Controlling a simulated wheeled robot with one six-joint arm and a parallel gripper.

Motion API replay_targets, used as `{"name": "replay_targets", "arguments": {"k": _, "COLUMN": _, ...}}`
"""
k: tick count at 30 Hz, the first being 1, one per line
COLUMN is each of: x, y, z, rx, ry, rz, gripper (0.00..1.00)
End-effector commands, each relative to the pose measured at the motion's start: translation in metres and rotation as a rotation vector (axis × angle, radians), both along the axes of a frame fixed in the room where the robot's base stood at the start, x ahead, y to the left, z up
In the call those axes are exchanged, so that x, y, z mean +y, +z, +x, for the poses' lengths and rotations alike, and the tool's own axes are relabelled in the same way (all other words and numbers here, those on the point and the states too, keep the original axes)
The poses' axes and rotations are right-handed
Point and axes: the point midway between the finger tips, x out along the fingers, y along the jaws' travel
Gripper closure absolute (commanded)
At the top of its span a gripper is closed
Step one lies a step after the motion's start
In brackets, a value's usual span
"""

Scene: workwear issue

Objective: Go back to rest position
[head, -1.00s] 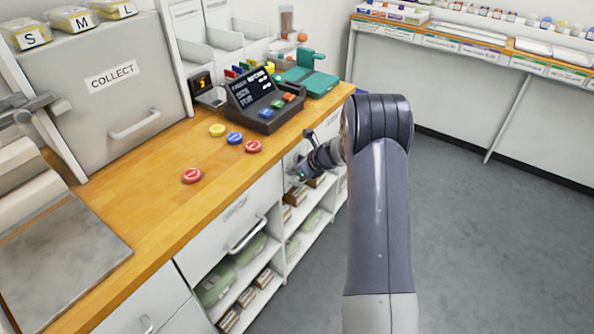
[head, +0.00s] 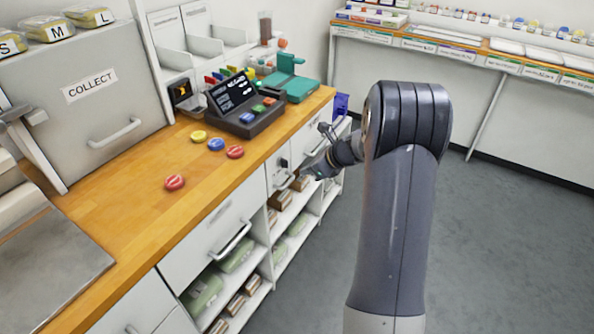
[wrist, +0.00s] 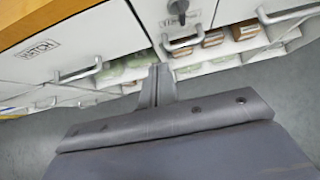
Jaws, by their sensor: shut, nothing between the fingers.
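My gripper (head: 310,172) shows small in the head view, beyond the large grey link of my arm. It is shut with nothing held. It is in front of the cabinet's drawer fronts and shelves, below the level of the wooden counter top (head: 150,195), apart from it. My arm link partly hides the wrist behind the gripper. In the wrist view my own grey link fills the lower middle, and a small dark part (wrist: 178,8) shows at the top; I cannot tell what it is.
The counter holds several red, blue and yellow discs (head: 216,144), a dark console (head: 242,105) and a teal device (head: 290,80). A grey COLLECT box (head: 85,120) stands at left. Drawer handles (head: 230,240) stick out. Grey floor (head: 490,240) at right is clear.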

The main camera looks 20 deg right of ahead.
Motion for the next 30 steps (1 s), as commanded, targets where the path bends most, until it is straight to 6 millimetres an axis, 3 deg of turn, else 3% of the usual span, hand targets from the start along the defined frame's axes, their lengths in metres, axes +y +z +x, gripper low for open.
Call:
{"name": "replay_targets", "arguments": {"k": 16, "x": 0.002, "y": -0.003, "z": 0.001, "rx": 0.002, "ry": 0.001, "rz": 0.0, "gripper": 1.0}}
{"name": "replay_targets", "arguments": {"k": 30, "x": 0.041, "y": -0.063, "z": 0.046, "rx": 0.004, "ry": 0.004, "rz": 0.001, "gripper": 1.0}}
